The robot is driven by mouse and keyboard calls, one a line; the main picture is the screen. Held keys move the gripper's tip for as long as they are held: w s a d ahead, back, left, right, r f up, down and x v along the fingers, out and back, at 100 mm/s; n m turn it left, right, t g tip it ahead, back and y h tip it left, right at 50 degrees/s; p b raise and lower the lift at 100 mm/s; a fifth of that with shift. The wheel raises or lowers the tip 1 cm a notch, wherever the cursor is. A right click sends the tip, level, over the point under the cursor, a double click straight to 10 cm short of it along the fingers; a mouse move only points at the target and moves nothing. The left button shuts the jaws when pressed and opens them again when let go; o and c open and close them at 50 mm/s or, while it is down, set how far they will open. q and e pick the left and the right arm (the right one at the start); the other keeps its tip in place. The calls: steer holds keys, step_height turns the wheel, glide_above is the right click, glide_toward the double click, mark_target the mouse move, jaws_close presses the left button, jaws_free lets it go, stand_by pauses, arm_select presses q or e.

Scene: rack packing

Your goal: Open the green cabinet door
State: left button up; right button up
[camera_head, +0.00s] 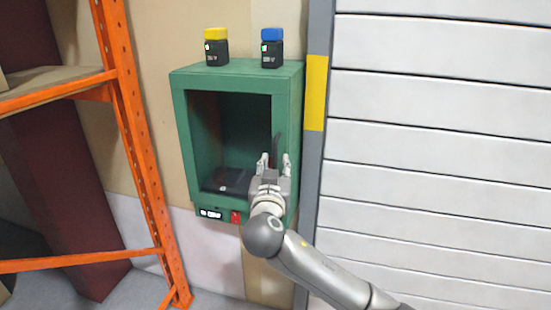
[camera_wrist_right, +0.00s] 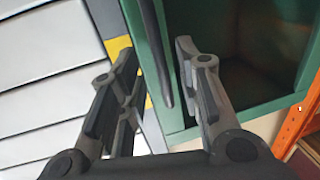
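The green cabinet (camera_head: 183,130) hangs on the wall in the middle of the head view. Its front is a green frame around a dark opening or window, and the door looks flush with the body. A dark vertical handle (camera_head: 277,145) is on the right side of the front. My right gripper (camera_head: 275,158) is at the lower part of the handle, fingers apart. In the right wrist view the handle (camera_wrist_right: 151,45) runs between the two open fingers, with a gap on each side. My left gripper is not in view.
A yellow-capped jar (camera_head: 216,48) and a blue-capped jar (camera_head: 271,49) stand on top of the cabinet. An orange rack (camera_head: 130,120) stands to the left. A white slatted shutter (camera_head: 440,150) is to the right. A dark object (camera_head: 226,179) lies low inside the cabinet.

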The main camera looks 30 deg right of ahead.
mark_target(275, 163)
steer(key=shift+x, duration=1.55)
steer(key=shift+s, duration=0.1)
jaws_close()
